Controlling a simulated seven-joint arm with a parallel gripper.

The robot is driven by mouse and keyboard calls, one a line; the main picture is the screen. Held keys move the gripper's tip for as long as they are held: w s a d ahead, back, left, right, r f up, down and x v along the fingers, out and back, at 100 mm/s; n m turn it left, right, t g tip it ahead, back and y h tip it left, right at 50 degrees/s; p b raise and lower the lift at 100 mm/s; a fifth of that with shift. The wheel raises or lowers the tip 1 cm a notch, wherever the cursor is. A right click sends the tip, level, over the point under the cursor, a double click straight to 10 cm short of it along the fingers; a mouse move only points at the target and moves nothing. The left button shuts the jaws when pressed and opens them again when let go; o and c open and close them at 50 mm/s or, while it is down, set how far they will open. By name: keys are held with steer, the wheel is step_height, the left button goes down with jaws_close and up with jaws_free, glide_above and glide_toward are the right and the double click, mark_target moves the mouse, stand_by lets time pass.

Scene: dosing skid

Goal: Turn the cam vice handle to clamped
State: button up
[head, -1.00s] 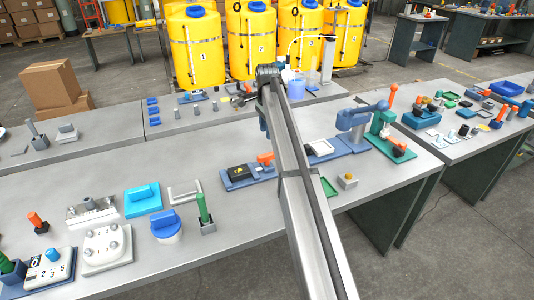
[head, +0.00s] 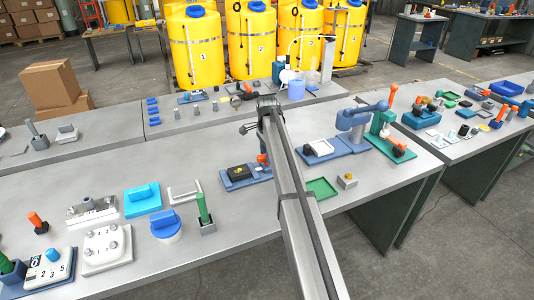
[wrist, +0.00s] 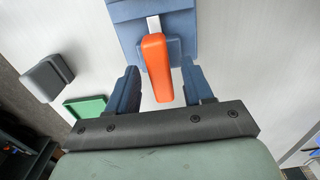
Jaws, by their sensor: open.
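The cam vice (head: 236,184) sits on the near bench as a blue base with a black and yellow block on it, left of my arm. Its orange handle (wrist: 157,68) fills the middle of the wrist view, pointing toward my gripper from a pale pivot on the blue body. In the head view my arm hides most of the handle. My gripper (wrist: 162,76) is open, with one blue finger on each side of the handle. Gaps show on both sides, so neither finger visibly presses on it. The handle's far side is hidden.
A green tray (head: 322,189) and a small block with a yellowish knob (head: 347,181) lie right of my arm. A blue press-like fixture (head: 352,125) stands farther right. A green post (head: 204,208) stands to the left. Bare bench lies in front of the vice.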

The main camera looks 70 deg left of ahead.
steer(key=shift+c, duration=0.4)
jaws_close()
steer(key=shift+n, duration=0.4)
steer(key=n, duration=1.3)
steer(key=shift+n, duration=2)
